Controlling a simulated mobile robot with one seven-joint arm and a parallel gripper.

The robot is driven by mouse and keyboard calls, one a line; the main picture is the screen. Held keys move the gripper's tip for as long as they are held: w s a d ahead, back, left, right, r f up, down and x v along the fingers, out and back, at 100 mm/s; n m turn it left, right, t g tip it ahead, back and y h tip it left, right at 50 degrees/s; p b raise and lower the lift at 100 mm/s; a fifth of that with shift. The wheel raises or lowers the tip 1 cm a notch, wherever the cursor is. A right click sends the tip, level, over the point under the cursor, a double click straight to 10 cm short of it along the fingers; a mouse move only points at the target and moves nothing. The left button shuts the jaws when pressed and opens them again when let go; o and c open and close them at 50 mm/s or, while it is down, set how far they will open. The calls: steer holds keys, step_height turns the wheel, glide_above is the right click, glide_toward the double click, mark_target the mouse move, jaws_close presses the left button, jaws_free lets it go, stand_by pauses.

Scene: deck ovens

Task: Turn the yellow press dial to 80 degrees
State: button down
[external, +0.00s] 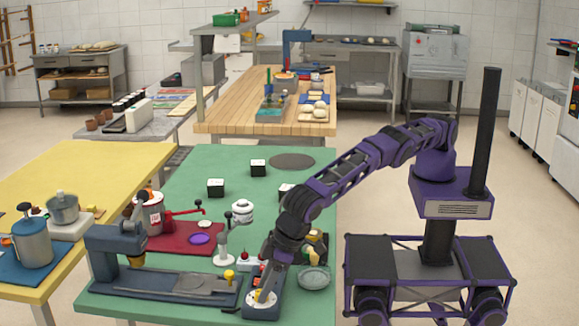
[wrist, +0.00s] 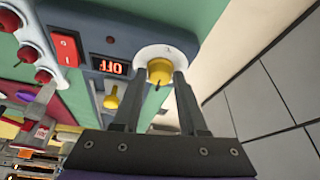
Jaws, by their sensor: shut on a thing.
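The yellow press dial (wrist: 160,71) sits on a round white plate (wrist: 168,51) at the end of a dark blue-grey control panel (wrist: 110,24). My gripper (wrist: 158,82) is shut on the dial, with one finger on each side of it. A small dark pointer shows on the dial. In the external view my gripper (external: 265,290) reaches down to the dial's white plate (external: 261,298) at the front of the green table, and the arm partly hides the panel.
A red switch (wrist: 66,48) and several red knobs are beside the display. A second yellow knob (wrist: 111,101) is nearby. The press (external: 115,250) stands left on the green table (external: 240,170). A glass dish (external: 314,278) lies close to the right of my gripper.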

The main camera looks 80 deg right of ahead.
steer(key=shift+c, duration=2.3)
jaws_free()
steer(key=shift+r, duration=0.1)
steer(key=v, duration=1.7)
steer(key=shift+s, duration=0.1)
